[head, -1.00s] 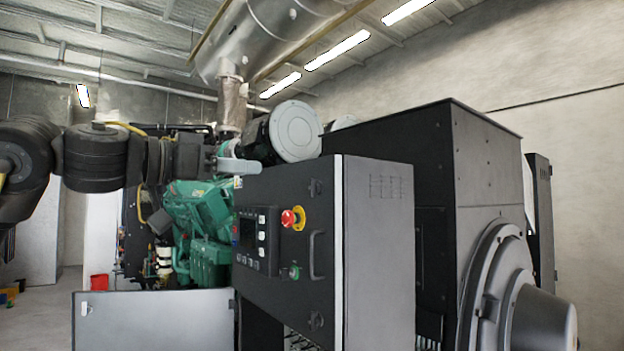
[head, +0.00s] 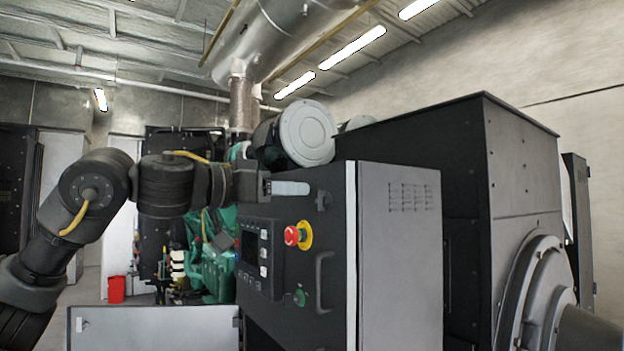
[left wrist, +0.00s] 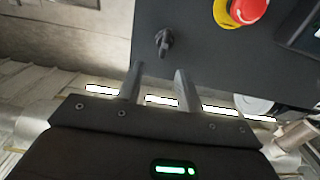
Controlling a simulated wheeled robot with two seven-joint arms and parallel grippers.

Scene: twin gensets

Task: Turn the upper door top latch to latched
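The upper door (head: 290,270) of the dark control cabinet is at the centre of the head view and looks closed. Its top latch (head: 323,200) is a small dark knob near the upper right corner. It also shows in the left wrist view (left wrist: 163,42), just beyond the fingertips; I cannot tell whether it is latched. My left gripper (head: 306,188) is just left of the latch in the head view. In the left wrist view my left gripper (left wrist: 159,68) has its two fingers apart with nothing between them. My right gripper is not in view.
A red emergency stop (head: 298,235) on a yellow base, a display panel (head: 256,258), a green-ringed switch (head: 300,297) and a door handle (head: 322,282) stick out from the door. A light grey panel (head: 155,330) stands low at the left. The green engine (head: 212,270) is behind.

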